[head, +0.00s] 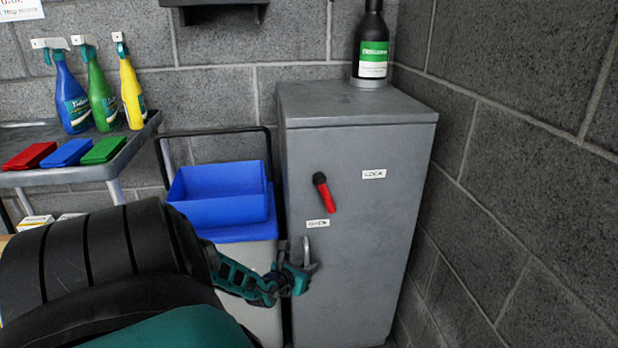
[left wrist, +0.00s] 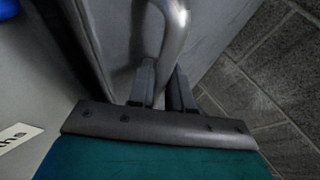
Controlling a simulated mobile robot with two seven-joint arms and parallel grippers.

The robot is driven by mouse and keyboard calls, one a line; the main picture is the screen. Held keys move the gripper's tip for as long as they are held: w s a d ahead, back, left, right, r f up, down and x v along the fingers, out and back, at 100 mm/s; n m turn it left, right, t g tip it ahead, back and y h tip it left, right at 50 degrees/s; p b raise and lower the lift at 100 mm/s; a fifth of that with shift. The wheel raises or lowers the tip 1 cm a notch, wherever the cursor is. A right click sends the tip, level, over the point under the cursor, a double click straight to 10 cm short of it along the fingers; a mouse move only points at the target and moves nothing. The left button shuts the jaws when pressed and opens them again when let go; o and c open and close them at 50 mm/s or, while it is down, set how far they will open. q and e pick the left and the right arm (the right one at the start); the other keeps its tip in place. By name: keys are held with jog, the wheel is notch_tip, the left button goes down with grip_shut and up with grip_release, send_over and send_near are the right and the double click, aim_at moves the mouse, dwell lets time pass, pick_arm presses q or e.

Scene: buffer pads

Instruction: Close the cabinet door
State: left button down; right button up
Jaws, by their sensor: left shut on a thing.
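The grey cabinet (head: 350,271) stands in the corner, and its front door looks flush with the body in the head view. A red lever with a black knob (head: 324,192) sits on the door between two small labels, tilted downward. A silver curved handle (head: 308,254) is lower down near the door's left edge. My left gripper (head: 293,271) is at this handle, and its fingers are shut around it. In the left wrist view the fingers (left wrist: 163,85) close on the handle's curved bar (left wrist: 172,40). My right gripper is in neither view.
A grey bin with a blue tray (head: 218,193) stands close to the cabinet's left side. A cart (head: 140,150) with spray bottles and coloured pads is further left. A dark bottle (head: 372,45) stands on the cabinet top. Block walls are behind and right.

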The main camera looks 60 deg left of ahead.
pick_arm(q)
jog(key=shift+w+a+r, duration=0.1)
jog(key=shift+a+r, duration=0.15)
jog(key=shift+a, duration=0.15)
jog(key=c, duration=1.4)
grip_release()
jog(key=shift+a+r, duration=0.1)
jog(key=shift+r, duration=0.1)
jog(key=f+p+v, duration=0.1)
jog(key=p+v, duration=0.5)
jog(key=v, duration=0.7)
jog(key=shift+d, duration=0.45)
